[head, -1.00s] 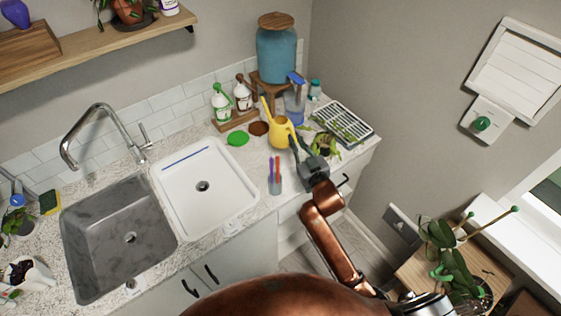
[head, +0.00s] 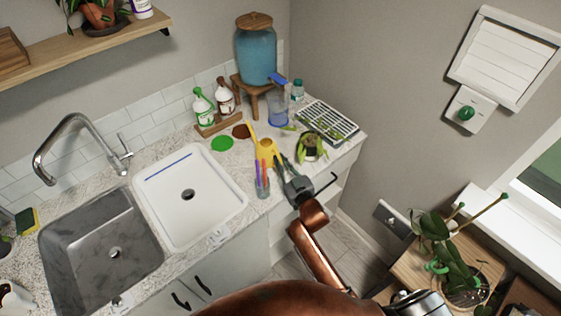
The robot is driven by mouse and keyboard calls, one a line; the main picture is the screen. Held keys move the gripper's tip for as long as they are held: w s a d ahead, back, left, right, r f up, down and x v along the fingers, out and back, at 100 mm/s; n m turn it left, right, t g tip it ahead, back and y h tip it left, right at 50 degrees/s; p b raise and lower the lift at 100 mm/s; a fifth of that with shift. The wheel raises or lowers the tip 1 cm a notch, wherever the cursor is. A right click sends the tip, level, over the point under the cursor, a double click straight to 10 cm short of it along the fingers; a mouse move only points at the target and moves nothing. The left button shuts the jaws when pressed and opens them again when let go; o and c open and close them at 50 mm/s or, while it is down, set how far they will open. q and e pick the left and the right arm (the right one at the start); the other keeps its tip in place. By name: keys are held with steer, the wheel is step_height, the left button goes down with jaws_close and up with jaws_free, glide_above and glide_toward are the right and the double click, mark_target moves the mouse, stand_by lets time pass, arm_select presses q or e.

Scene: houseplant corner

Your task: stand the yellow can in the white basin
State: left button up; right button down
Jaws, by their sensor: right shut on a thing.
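The yellow can (head: 266,150), a small watering can with a long spout, is at the right part of the counter, behind the cup of pens. My right gripper (head: 279,166) is shut on its near right side; the fingers hide part of it. I cannot tell whether its base touches the counter. The white basin (head: 190,218) is set into the counter to the left of the can, empty, with a dark drain and a blue stripe on its back wall. My left gripper is not in view.
A green disc (head: 222,143) and a brown disc (head: 241,131) lie behind. A potted plant (head: 311,148) and a drying rack (head: 328,122) are to the right. The faucet (head: 75,130) rises behind the grey sink (head: 100,250).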

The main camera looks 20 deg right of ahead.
steer(key=c, duration=2.1)
jaws_free()
steer(key=shift+r, duration=0.1)
steer(key=s, duration=0.8)
steer(key=s+d, duration=0.1)
steer(key=s, duration=0.3)
steer(key=shift+r+p, duration=0.1)
steer(key=shift+p, duration=0.2)
